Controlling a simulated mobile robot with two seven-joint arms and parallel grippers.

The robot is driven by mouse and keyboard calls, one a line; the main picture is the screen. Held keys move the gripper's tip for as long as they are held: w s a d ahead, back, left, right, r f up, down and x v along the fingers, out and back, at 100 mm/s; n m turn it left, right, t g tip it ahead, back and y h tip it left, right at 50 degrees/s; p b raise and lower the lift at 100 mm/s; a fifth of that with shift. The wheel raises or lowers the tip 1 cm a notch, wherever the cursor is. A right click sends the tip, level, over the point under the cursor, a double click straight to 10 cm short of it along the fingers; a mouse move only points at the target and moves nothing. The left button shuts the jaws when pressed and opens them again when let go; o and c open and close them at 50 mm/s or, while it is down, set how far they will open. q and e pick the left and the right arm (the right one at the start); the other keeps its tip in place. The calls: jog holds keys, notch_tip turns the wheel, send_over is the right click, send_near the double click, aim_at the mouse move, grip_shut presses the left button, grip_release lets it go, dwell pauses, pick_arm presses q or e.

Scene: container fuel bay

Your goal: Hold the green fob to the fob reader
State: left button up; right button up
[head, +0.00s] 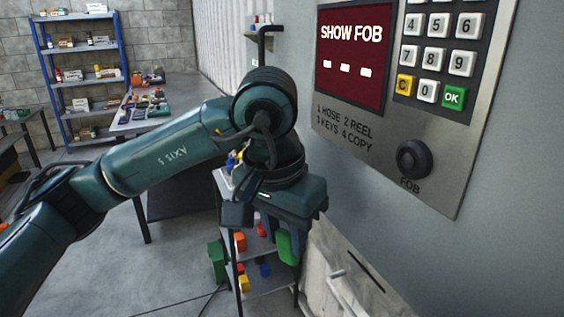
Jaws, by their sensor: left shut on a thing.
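The fob reader is the round black knob-like disc (413,159) above the word FOB, low on the grey keypad panel (470,150) at the right. The panel's red screen (350,62) reads SHOW FOB with three white dashes. My left gripper (268,222) points down, below and left of the reader and clearly apart from it. My right gripper is not in view.
The panel is on a grey wall (500,245). A table (185,95) and a blue rack (45,75) stand at the back left. The space before the reader looks clear.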

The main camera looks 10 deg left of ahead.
pick_arm(q)
jog(key=s+d+r+m+h, duration=0.1)
jog(key=s+r+m, duration=0.2)
jog(key=s+r, duration=0.45)
jog(key=s+d+r+m+h, duration=0.1)
jog(key=s+r+m, duration=0.3)
jog(key=r, duration=0.6)
jog(key=shift+n, duration=0.6)
jog(key=w+d, duration=0.1)
jog(key=d, duration=0.1)
jog(key=w+d+p, duration=0.1)
jog(key=w+d, duration=0.1)
jog(key=d, duration=0.1)
jog(key=w+d+p, duration=0.1)
jog(key=w+d, duration=0.1)
jog(key=d, duration=0.1)
jog(key=shift+r, duration=0.15)
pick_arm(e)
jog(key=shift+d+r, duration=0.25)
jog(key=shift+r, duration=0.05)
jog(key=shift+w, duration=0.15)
pick_arm(q)
jog(key=shift+s+a, duration=0.1)
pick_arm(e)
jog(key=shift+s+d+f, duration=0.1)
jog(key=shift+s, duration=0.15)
